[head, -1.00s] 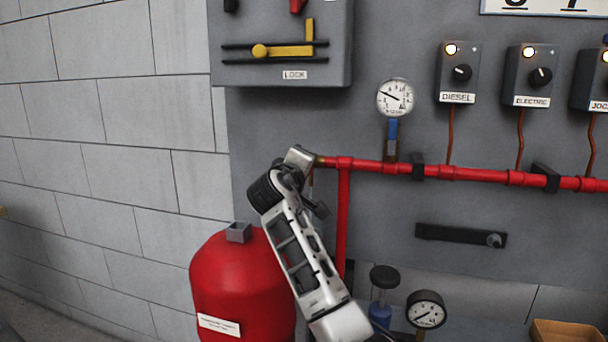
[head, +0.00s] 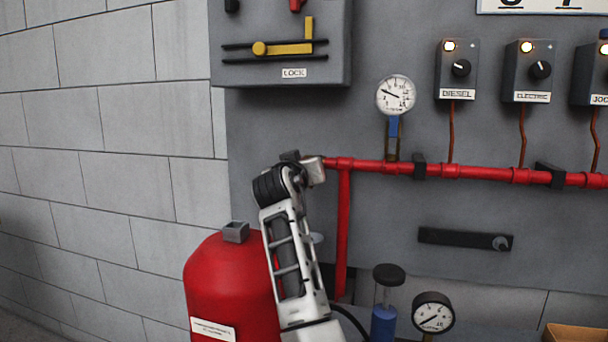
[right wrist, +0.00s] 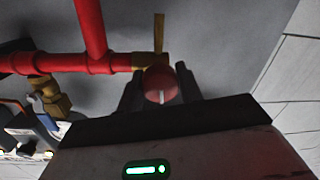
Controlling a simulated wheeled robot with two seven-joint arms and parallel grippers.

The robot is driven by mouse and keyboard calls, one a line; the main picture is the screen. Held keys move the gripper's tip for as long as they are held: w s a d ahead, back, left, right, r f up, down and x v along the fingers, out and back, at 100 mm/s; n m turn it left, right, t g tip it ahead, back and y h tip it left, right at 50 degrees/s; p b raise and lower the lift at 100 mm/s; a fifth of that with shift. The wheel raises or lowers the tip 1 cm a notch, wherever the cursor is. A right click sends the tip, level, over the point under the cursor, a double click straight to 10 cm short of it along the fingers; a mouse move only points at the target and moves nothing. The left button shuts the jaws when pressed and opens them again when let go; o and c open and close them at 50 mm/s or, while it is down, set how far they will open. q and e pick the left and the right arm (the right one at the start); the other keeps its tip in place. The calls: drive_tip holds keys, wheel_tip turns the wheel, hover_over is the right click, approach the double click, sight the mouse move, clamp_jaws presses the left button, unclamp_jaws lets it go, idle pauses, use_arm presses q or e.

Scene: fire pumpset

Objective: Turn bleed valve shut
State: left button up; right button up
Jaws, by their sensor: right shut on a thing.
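The bleed valve shows in the right wrist view as a round red knob (right wrist: 158,79) with a pale line on its face, at the brass end of the red pipe. My right gripper (right wrist: 160,92) is shut on this knob, with one dark finger on each side. In the head view my right gripper (head: 314,169) is at the left end of the red pipe (head: 470,173). It and the wrist hide the knob there. My left gripper is in neither view.
A red tank (head: 228,285) stands just left of and behind my right forearm. A pressure gauge (head: 396,95) and a lower gauge (head: 433,312) are to the right. The grey lock box (head: 335,55) hangs above. A blue-bodied fitting (head: 384,322) is at the lower middle.

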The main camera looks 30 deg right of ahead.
drive_tip(key=shift+f+m, duration=0.25)
drive_tip(key=shift+m, duration=0.35)
drive_tip(key=shift+a+r+b, duration=0.1)
drive_tip(key=shift+b, duration=0.2)
drive_tip(key=o, duration=0.9)
drive_tip(key=shift+o, duration=0.4)
drive_tip(key=shift+r, duration=0.1)
drive_tip(key=shift+s, duration=0.1)
drive_tip(key=b+v, duration=0.1)
drive_tip(key=v, duration=1.4)
drive_tip(key=shift+s+a, duration=0.25)
drive_tip(key=shift+s, duration=0.05)
